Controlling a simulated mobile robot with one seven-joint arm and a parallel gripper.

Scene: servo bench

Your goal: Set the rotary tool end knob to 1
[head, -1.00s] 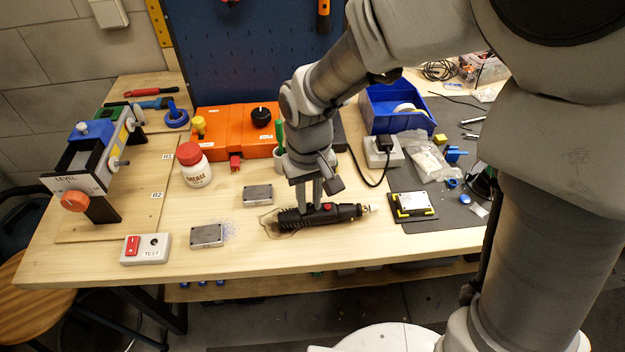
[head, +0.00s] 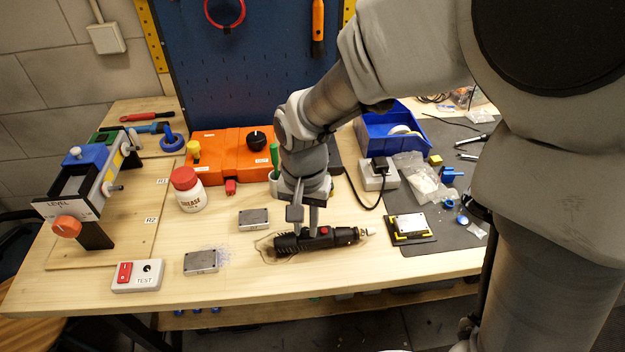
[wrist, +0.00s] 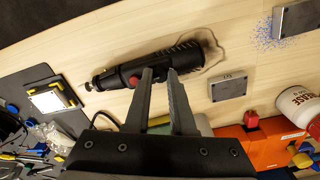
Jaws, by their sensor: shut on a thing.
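The rotary tool (head: 340,236) is a dark cylinder lying on its side near the bench's front edge, with a red button and a pale nose at its right end. It also shows in the wrist view (wrist: 186,58), with the nose at left and the ribbed black rear end at right. My gripper (head: 305,232) points down onto the tool's middle, and its two fingers (wrist: 159,72) press on its body beside the red button, shut on it. The tips are partly hidden against the dark body. The end knob's setting and any numbers cannot be read.
Grey metal blocks (head: 253,219) (head: 201,262) lie left of the tool. A black-and-yellow plate holder (head: 402,240) is right. Bare wood lies in front.

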